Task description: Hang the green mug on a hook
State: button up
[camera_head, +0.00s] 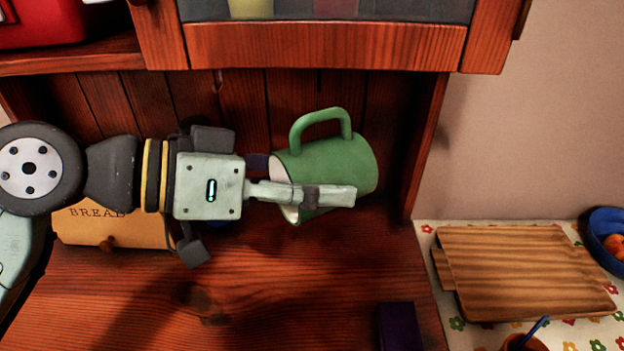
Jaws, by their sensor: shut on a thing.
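The green mug (345,165) is held up in front of the dark wood back panel. It lies tilted on its side, with its white-lined mouth facing left toward my gripper and its handle pointing up. My gripper (325,196) comes from the left and is shut on the mug's wall. One finger shows across the front of the mug; the other finger is hidden. The underside of the wooden cupboard (325,45) is above the mug.
A wooden bread box (120,228) stands behind my arm at left. A dark purple box (400,326) is at the counter's front. At right, a wooden board (525,272) lies on a flowered cloth beside a blue bowl (607,235). A wooden side post (427,150) bounds the niche.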

jog(key=w+f, duration=0.1)
jog(key=w, duration=1)
jog(key=shift+w+p, duration=0.3)
jog(key=shift+p, duration=0.1)
dwell(0.8)
dwell(0.4)
jog(key=o, duration=1.5)
